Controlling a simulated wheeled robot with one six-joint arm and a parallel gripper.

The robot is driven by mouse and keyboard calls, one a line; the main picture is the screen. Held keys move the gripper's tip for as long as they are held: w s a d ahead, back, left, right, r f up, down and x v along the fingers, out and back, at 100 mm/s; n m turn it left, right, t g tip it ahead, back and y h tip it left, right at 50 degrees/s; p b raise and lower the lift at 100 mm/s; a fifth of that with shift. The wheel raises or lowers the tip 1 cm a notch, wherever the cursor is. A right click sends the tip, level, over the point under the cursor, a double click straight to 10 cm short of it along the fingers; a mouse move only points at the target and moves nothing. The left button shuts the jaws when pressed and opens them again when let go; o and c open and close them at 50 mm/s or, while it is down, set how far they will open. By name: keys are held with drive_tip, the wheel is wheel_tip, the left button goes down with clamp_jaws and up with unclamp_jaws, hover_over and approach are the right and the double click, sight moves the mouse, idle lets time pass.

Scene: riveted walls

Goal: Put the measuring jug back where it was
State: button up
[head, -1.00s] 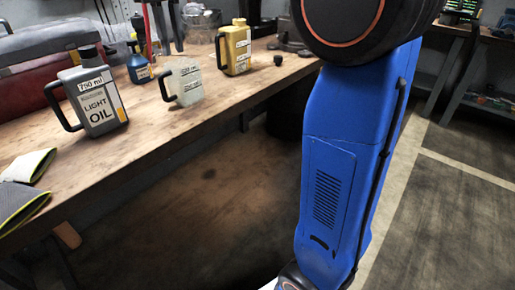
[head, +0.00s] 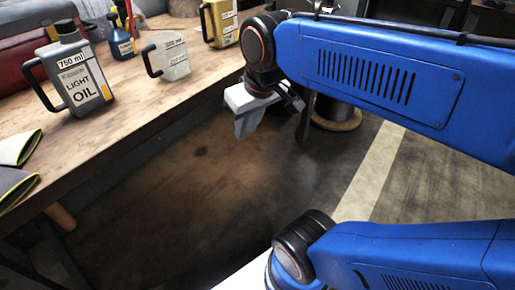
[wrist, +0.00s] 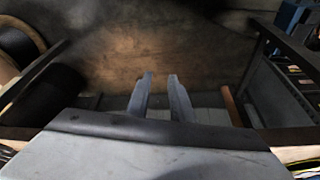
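The measuring jug (head: 177,62) is a pale, translucent container with a dark handle on its left and labels on its side. It stands upright on the wooden workbench (head: 140,104), between a blue bottle (head: 121,42) and a yellow can (head: 222,20). My gripper (head: 244,130) is to the right of the jug and nearer to me, beyond the bench's front edge and apart from the jug. In the wrist view its two grey fingers (wrist: 160,78) stand apart with nothing between them. The jug cannot be made out in the wrist view.
A grey light oil jug (head: 74,74) stands left of the measuring jug. Gloves (head: 16,152) lie at the bench's near left edge. A dark spool with a wooden flange (head: 336,120) stands on the floor right of the bench. The floor before the bench looks clear.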

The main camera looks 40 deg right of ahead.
drive_tip(key=s+f, duration=0.3)
drive_tip(key=f, duration=0.2)
drive_tip(key=shift+s+d+f+t, duration=0.2)
drive_tip(key=shift+s+d+t, duration=0.1)
drive_tip(key=shift+s, duration=0.05)
